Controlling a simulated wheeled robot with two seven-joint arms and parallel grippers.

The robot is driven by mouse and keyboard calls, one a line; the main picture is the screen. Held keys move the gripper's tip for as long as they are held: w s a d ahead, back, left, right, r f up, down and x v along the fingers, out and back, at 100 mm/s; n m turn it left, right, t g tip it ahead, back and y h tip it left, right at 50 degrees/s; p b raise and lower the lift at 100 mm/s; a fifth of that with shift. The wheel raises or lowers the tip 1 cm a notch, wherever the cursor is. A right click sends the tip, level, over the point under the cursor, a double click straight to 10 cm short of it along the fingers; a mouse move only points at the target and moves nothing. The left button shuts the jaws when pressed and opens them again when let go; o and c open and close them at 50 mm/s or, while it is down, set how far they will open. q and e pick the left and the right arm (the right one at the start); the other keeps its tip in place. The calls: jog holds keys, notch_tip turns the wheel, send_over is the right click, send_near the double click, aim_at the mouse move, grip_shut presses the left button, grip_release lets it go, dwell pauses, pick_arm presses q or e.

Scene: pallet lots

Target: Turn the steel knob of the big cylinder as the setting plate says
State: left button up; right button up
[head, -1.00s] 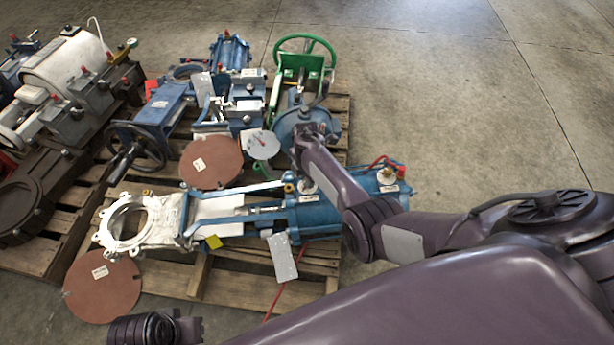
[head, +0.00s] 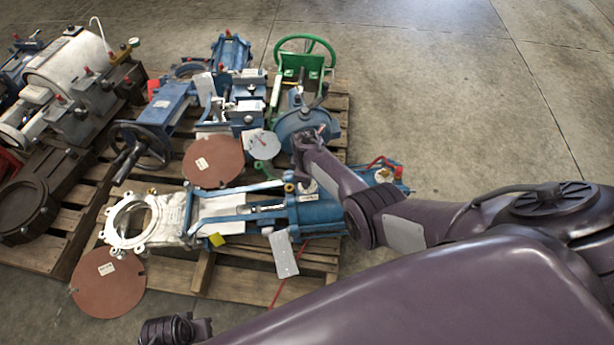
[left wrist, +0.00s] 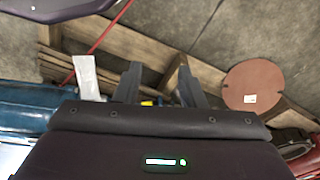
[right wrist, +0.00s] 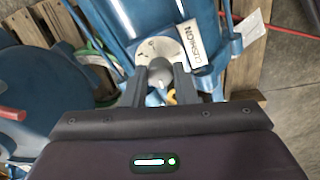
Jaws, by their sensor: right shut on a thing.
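The big blue cylinder (head: 320,212) lies on its side on the front pallet. In the right wrist view its body (right wrist: 130,15) carries a white label and a pale round dial (right wrist: 150,47). The steel knob (right wrist: 160,73) stands over the dial. My left gripper (left wrist: 160,85) is open and empty above the pallet's front edge.
A blue round flange (head: 302,120) and green handwheel valve (head: 305,62) stand behind. A white round plate with a red mark (head: 263,144) and brown discs (head: 213,160) are nearby. Another loaded pallet is at left. The concrete floor at right is clear.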

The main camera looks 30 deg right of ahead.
jog(key=shift+m, duration=1)
jog(key=m, duration=0.2)
jog(key=shift+m, duration=0.4)
jog(key=m, duration=0.2)
jog(key=shift+a+m+h, duration=0.1)
jog(key=shift+m+h, duration=0.2)
jog(key=shift+m, duration=0.9)
jog(key=shift+f+m, duration=0.1)
jog(key=shift+m, duration=1.6)
jog(key=shift+m+b, duration=0.3)
jog(key=shift+m, duration=1.2)
pick_arm(q)
jog(key=shift+d+r, duration=0.2)
jog(key=shift+r, duration=1.05)
